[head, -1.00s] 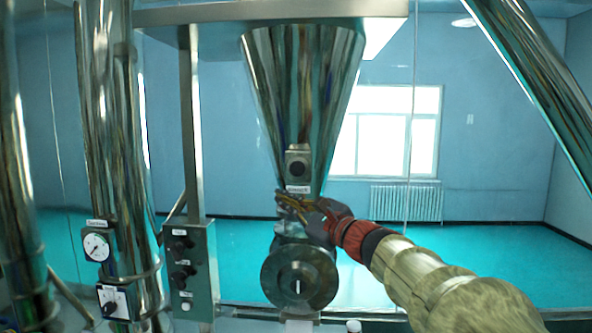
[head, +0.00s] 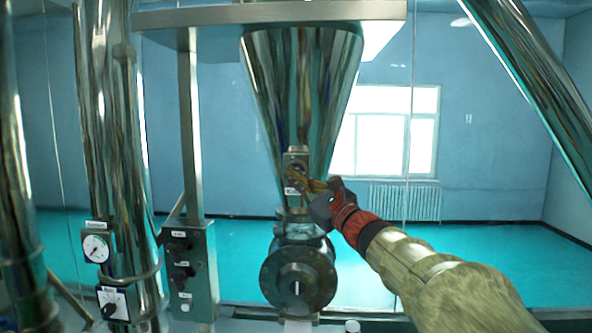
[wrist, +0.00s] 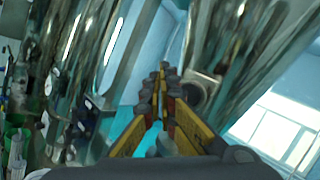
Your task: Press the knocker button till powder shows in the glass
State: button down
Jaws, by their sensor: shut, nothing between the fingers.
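The knocker button box (head: 297,158) is a small grey box with a dark round button, fixed low on the front of the shiny steel hopper cone. A white label sits under it. My gripper (head: 298,179) is shut and empty, its yellow fingers in front of the lower part of the box. In the wrist view the shut fingertips (wrist: 164,72) are just left of the button box (wrist: 203,84). I cannot tell whether they touch it. A short section below the cone (head: 297,230) may hold the glass; no powder can be made out there.
A round flanged valve (head: 298,277) hangs below the cone. A control box with dark knobs (head: 190,265) stands left of it. A gauge (head: 96,248) and a dial switch (head: 112,303) are on the left pipe. A slanted steel pipe (head: 530,85) crosses the upper right.

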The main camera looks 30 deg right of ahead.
jog(key=w+d+p, duration=0.2)
jog(key=w+d, duration=0.2)
jog(key=w, duration=0.1)
jog(key=shift+w, duration=0.4)
dwell(1.3)
jog(key=shift+w+d+b, duration=0.25)
jog(key=shift+w+b, duration=0.05)
jog(key=shift+w, duration=0.05)
jog(key=shift+w+d, duration=0.45)
jog(key=shift+w, duration=0.25)
dwell(1.2)
jog(key=shift+s, duration=0.1)
dwell(0.4)
jog(key=shift+s+a+f+b, duration=0.1)
jog(key=shift+s+a+b, duration=0.55)
jog(key=shift+s+b, duration=0.25)
